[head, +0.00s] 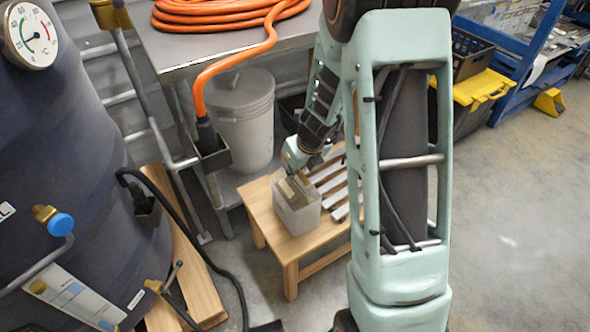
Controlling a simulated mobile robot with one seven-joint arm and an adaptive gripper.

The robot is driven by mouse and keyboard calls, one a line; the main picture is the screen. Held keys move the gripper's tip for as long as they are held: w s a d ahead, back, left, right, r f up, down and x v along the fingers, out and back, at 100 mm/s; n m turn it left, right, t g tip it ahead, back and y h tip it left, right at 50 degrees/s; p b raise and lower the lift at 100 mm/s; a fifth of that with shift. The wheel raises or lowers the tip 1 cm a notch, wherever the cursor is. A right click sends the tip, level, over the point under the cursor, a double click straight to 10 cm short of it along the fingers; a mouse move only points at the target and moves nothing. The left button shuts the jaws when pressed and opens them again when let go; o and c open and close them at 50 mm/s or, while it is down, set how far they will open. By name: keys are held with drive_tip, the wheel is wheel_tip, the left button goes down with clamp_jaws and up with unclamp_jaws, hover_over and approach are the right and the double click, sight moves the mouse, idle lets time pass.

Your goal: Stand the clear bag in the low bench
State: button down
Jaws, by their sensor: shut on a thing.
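The clear bag (298,214) is a boxy, see-through bag with pale brown contents showing near its top. It is upright at the left part of the low wooden bench (261,212). I cannot tell whether its base rests on the bench or hangs just above it. My gripper (291,175) comes down from above and is shut on the bag's top. The fingertips are small and partly hidden. My arm covers the right part of the bench.
Slats (332,182) show behind the bag. A grey lidded bucket (243,125) stands behind, under a metal table (187,52) with an orange hose (222,15). A dark tank (62,150) and black cable (222,262) are at left. Open floor (520,220) lies right.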

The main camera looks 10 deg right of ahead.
drive_tip(key=shift+w+r, duration=0.1)
drive_tip(key=c, duration=2.5)
unclamp_jaws()
drive_tip(key=shift+f, duration=0.2)
drive_tip(key=o, duration=0.5)
drive_tip(key=shift+r, duration=0.1)
drive_tip(key=shift+c, duration=0.2)
drive_tip(key=p+v, duration=0.6)
drive_tip(key=v, duration=0.6)
drive_tip(key=shift+s+p, duration=0.2)
drive_tip(key=shift+p, duration=0.1)
